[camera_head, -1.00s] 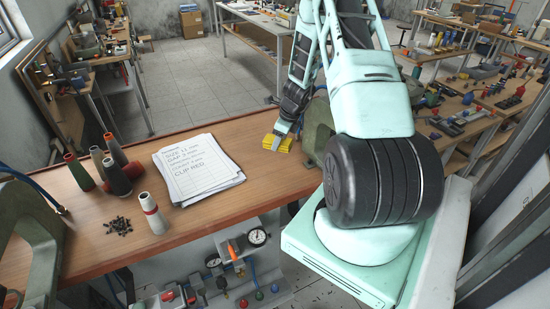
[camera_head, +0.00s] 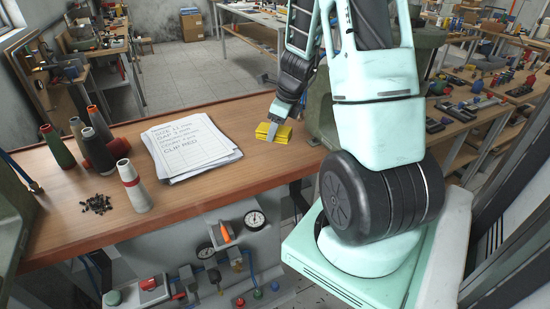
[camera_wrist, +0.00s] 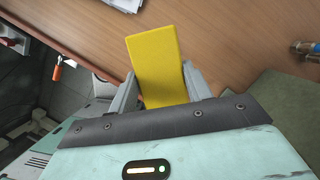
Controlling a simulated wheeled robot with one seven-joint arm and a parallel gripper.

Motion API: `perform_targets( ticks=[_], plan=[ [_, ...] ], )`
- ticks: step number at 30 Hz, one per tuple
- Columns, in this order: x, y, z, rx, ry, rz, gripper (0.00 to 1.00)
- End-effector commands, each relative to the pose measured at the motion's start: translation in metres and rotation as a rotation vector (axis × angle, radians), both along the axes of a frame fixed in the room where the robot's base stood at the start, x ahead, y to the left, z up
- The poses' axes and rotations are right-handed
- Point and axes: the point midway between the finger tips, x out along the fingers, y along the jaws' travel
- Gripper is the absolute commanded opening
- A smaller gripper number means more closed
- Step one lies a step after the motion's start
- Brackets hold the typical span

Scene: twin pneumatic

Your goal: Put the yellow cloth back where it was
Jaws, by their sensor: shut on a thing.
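The yellow cloth (camera_head: 273,132) is a small folded pad at the right part of the wooden bench (camera_head: 225,112), to the right of the paper stack. My gripper (camera_head: 272,127) reaches down to it from above. In the wrist view the cloth (camera_wrist: 153,62) stands between the two grey fingers of my gripper (camera_wrist: 158,90), which are shut on it. The cloth is close to the bench top; I cannot tell whether it touches it.
A stack of written sheets (camera_head: 188,150) lies left of the cloth. Several thread cones (camera_head: 58,146) and a pile of small dark pieces (camera_head: 97,204) are at the bench's left. A green machine frame (camera_head: 320,110) stands just right of the cloth. Bare wood shows between papers and cloth.

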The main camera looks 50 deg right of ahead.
Motion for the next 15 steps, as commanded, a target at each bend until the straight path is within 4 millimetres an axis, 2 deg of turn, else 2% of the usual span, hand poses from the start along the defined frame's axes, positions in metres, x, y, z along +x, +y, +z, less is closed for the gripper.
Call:
perform_targets(
  ticks=[1, 3, 8, 15],
  plan=[
    [-0.001, 0.0, -0.013, 0.005, 0.003, -0.005, 0.28],
    [-0.001, 0.0, -0.025, 0.004, 0.002, -0.004, 0.28],
    [0.0, 0.0, -0.04, 0.002, 0.001, -0.003, 0.28],
    [-0.001, 0.0, -0.072, 0.003, 0.001, -0.003, 0.28]
  ],
)
